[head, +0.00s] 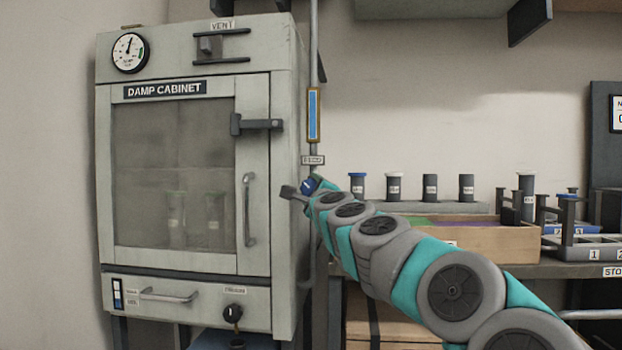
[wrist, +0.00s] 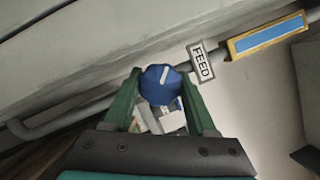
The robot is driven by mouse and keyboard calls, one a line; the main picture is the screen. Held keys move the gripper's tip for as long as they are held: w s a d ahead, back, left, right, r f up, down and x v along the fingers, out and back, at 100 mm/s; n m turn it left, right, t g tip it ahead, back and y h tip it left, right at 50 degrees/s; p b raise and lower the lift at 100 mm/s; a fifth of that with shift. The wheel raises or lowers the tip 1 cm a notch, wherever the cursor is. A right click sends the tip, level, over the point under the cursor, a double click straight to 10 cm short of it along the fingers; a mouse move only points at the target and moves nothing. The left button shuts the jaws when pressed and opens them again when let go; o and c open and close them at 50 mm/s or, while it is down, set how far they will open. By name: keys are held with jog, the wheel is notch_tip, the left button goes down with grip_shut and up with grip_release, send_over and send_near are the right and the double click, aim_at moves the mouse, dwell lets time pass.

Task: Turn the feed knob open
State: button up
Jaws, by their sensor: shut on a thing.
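The feed knob (wrist: 161,84) is blue with a white pointer line, and sits on a pipe beside the cabinet. In the wrist view my gripper (wrist: 160,92) has its two green fingers on either side of the knob, shut on it. The pointer line slants up and to the right in that view. The FEED label (wrist: 201,62) is just right of the knob. In the head view the blue knob (head: 308,185) shows small at the end of my arm, and most of my gripper is hidden there.
The damp cabinet (head: 186,90) stands at left with its door shut and a pressure knob (head: 233,313) low on its front. A blue sight gauge (head: 314,115) is on the pipe above. A shelf with several dark bottles and a wooden tray (head: 490,240) is at right.

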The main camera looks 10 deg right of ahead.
jog(key=n+p, duration=0.2)
jog(key=p, duration=0.1)
jog(key=shift+d+r+g, duration=0.1)
jog(key=shift+r+g, duration=0.2)
jog(key=shift+g, duration=0.1)
jog(key=shift+f+n+y, duration=0.3)
jog(key=shift+n+y, duration=0.1)
jog(key=shift+n, duration=0.1)
jog(key=o, duration=1.1)
jog(key=s, duration=0.7)
jog(key=shift+s+d+f, duration=0.2)
jog(key=shift+s+f, duration=0.15)
jog(key=shift+f, duration=0.05)
